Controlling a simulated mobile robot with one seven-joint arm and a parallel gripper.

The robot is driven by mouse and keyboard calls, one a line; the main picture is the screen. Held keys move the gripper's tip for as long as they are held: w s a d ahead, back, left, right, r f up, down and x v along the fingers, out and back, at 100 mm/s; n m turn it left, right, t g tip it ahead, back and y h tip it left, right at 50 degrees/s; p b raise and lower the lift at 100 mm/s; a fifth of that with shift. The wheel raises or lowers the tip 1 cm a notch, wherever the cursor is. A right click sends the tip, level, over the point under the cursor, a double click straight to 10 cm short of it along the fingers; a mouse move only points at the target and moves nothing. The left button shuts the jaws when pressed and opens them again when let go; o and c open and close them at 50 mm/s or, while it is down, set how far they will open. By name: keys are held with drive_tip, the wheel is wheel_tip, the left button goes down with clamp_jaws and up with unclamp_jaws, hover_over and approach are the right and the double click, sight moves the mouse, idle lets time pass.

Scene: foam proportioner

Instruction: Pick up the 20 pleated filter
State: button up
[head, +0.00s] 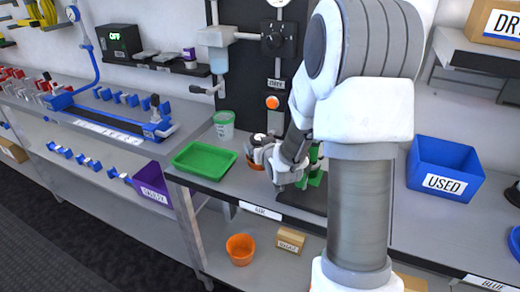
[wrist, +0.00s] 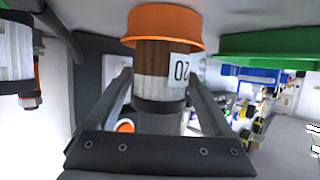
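The 20 pleated filter (wrist: 160,75) has a brown and white body with a white label reading 20, which appears upside down in the wrist view. One end sits in an orange cup (wrist: 165,27); the other has a dark band and a grey part. My gripper (wrist: 160,85) has one finger on each side of the filter, with a narrow gap visible on the left; contact on the right is unclear. In the head view my gripper (head: 268,155) is at the orange cup (head: 255,163) on the bench, and it largely hides the filter.
A green tray (head: 205,161) lies left of the cup, with a green pot (head: 224,124) behind. A dark panel with an orange button (head: 272,102) stands behind my gripper. Green posts (head: 315,165) stand close on the right. A blue USED bin (head: 445,168) is farther right.

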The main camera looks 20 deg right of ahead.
drive_tip(key=c, duration=1)
